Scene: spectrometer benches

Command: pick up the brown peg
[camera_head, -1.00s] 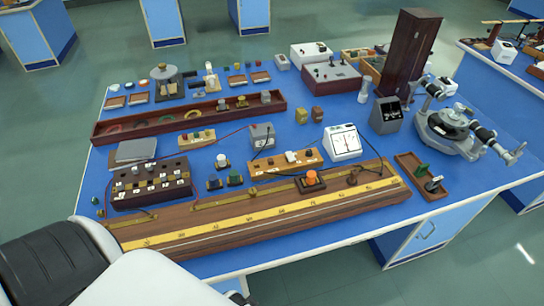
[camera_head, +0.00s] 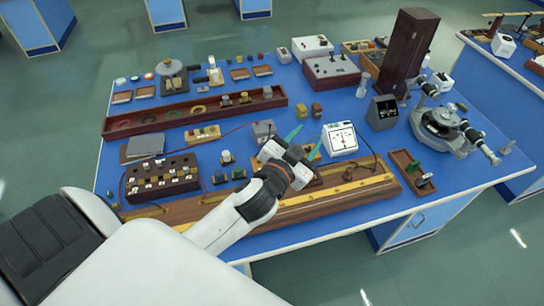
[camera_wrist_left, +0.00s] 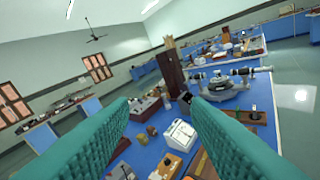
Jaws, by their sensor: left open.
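My left gripper (camera_head: 303,143) is open and empty over the front middle of the blue bench, above the long wooden board. Its two teal fingers stand apart in the left wrist view (camera_wrist_left: 160,108). A small brown upright piece (camera_head: 317,110) stands beyond the fingers beside an olive one (camera_head: 302,111). It may be the brown peg, but it is too small to be sure. The pair also shows between the fingers in the left wrist view, with the brown piece (camera_wrist_left: 152,130) apart from both. My right gripper is not in view.
A white meter (camera_head: 340,138) stands just right of the gripper. The long board (camera_head: 345,195) with a yellow scale lies below the arm. A tall dark box (camera_head: 410,50) and a spectrometer (camera_head: 447,124) stand to the right. A long trough (camera_head: 140,128) lies at left.

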